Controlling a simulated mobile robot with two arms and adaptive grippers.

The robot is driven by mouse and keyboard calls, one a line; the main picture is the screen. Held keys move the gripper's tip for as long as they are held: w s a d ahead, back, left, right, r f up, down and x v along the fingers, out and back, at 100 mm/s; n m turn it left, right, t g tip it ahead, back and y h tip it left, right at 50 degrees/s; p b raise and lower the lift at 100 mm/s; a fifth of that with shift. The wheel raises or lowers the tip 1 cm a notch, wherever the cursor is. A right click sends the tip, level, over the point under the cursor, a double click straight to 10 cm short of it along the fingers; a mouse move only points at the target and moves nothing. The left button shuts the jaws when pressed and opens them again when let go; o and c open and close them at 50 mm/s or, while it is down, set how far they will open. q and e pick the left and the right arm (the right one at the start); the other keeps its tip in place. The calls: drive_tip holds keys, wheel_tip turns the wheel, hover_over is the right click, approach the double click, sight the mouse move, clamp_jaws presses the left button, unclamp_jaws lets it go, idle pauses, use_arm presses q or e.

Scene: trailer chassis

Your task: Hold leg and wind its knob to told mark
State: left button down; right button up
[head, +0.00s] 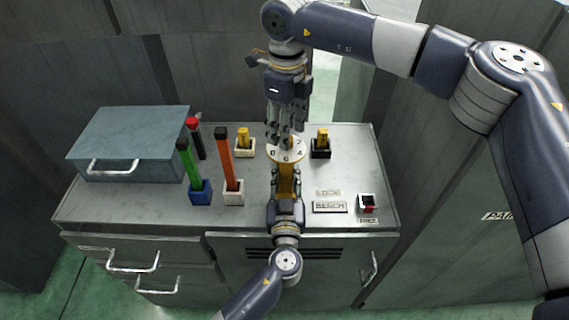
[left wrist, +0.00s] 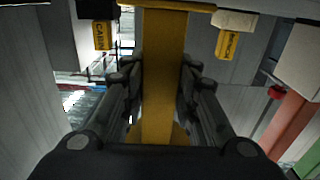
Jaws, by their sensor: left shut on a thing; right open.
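The yellow leg (head: 286,172) stands upright on the bench, and it also shows in the left wrist view (left wrist: 162,80). My left gripper (head: 285,190) is shut on the leg from the front, with fingers on both sides of it (left wrist: 162,95). A pale round dial (head: 298,153) with dark figures sits on top of the leg; a 0 and a 4 seem readable. My right gripper (head: 286,138) is open, pointing down right over the dial. Its fingers hide the knob and any pointer, so I cannot tell the setting or whether they touch the knob.
Yellow blocks stand in a white holder (head: 245,153) and a black holder (head: 320,153). Green, black-and-red and orange posts (head: 228,160) stand left. A grey-blue box (head: 125,140) is at the far left.

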drive_tip(key=shift+f, duration=1.25)
drive_tip(key=c, duration=0.8)
